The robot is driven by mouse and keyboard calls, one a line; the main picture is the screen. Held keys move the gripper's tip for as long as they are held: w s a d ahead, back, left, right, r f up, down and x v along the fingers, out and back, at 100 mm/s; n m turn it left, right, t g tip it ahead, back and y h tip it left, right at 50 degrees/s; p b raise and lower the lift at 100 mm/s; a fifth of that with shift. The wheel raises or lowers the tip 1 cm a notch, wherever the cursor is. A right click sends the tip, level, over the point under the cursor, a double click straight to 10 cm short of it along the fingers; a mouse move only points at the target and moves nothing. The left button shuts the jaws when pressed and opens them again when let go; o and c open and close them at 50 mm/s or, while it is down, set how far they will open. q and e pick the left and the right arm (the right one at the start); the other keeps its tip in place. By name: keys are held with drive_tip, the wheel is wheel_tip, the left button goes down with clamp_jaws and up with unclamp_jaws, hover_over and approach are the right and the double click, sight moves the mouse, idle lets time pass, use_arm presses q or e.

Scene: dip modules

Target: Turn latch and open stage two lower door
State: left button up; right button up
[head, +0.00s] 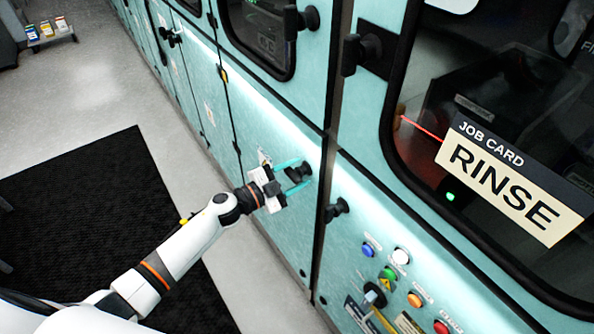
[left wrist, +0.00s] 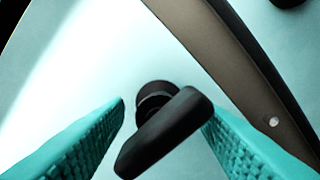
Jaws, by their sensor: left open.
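The lower door (head: 262,130) is a teal panel under a windowed upper door, and it looks shut in the head view. Its black latch handle (head: 297,173) sits near the door's right edge. In the left wrist view the latch (left wrist: 165,128) is a black bar on a round base, slanting from lower left to upper right. My left gripper (head: 293,176) is open with its teal fingers on either side of the latch. The right finger (left wrist: 235,140) is close to the bar, and I cannot tell whether it touches. My right gripper is not in view.
Another black latch (head: 337,209) is on the neighbouring panel to the right, above coloured buttons (head: 388,275). A job card reading RINSE (head: 509,180) is on the right window.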

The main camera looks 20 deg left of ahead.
use_arm(q)
drive_tip(key=shift+w+d, duration=0.25)
drive_tip(key=shift+w, duration=0.1)
clamp_jaws()
drive_tip(key=shift+s+a+f, duration=0.1)
